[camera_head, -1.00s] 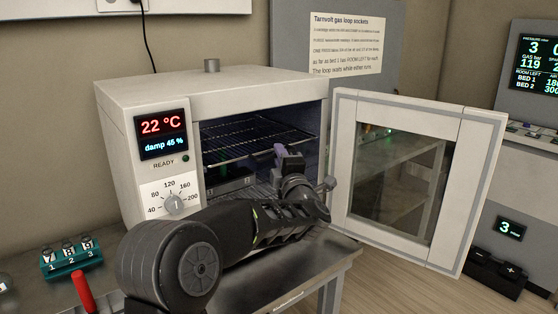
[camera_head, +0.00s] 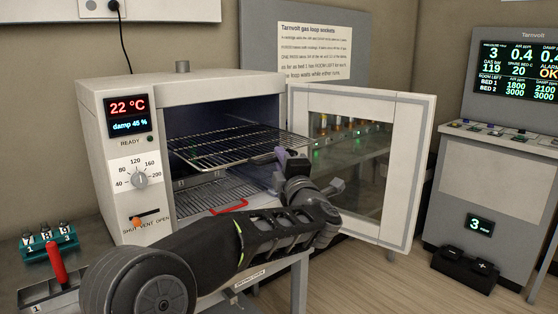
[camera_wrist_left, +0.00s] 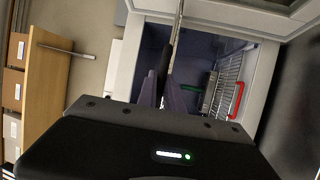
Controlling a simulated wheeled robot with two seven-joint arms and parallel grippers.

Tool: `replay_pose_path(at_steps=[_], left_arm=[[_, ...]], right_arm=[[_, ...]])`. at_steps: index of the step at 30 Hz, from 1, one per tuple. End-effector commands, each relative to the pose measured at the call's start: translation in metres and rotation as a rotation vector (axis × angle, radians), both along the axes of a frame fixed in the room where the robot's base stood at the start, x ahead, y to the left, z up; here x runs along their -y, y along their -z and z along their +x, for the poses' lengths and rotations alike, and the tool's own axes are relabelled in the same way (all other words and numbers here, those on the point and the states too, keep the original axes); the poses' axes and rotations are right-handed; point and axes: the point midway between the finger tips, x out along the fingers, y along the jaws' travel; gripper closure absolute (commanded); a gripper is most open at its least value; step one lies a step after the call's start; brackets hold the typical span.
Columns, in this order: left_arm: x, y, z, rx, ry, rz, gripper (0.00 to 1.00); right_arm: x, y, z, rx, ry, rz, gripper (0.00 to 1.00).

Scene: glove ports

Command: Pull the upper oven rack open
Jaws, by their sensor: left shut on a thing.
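The upper oven rack (camera_head: 226,145) is a wire shelf that sticks partly out of the open oven (camera_head: 180,92), roughly level. My left gripper (camera_head: 284,157) is shut on the front part of this rack, near its right corner. In the left wrist view, the gripper fingers (camera_wrist_left: 166,92) are at the rack (camera_wrist_left: 178,48), which shows nearly edge-on. The exact grip spot is partly hidden by the fingers. My right gripper is not in view.
A lower rack (camera_head: 205,198) with a red handle (camera_head: 230,207) sits below. The oven door (camera_head: 407,170) with its glass window stands open to the right of the rack. A red lever (camera_head: 57,263) and a teal counter block (camera_head: 48,243) lie at the left.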

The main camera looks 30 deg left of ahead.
Motion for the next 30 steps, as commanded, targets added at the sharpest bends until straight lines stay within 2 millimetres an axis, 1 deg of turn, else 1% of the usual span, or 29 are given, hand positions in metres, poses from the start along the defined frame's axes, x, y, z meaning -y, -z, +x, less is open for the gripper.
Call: replay_pose_path(at_steps=[5,6,13,23,26,30], left_arm=[[0.000,0.002,0.000,-0.003,0.000,-0.002,1.00],[0.000,0.002,0.000,-0.003,0.000,-0.002,0.87],[-0.001,0.001,0.000,-0.001,0.000,-0.001,0.68],[0.002,0.001,-0.002,0.000,0.000,0.000,0.68],[0.008,0.003,-0.007,0.001,0.001,-0.001,0.68],[0.024,0.007,-0.019,0.000,0.003,0.000,0.68]], right_arm=[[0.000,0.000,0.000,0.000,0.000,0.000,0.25],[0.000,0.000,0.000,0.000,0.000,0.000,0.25],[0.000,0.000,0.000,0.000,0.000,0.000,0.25],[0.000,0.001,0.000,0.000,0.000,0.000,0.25],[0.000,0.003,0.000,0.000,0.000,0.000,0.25],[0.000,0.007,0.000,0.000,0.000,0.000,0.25]])
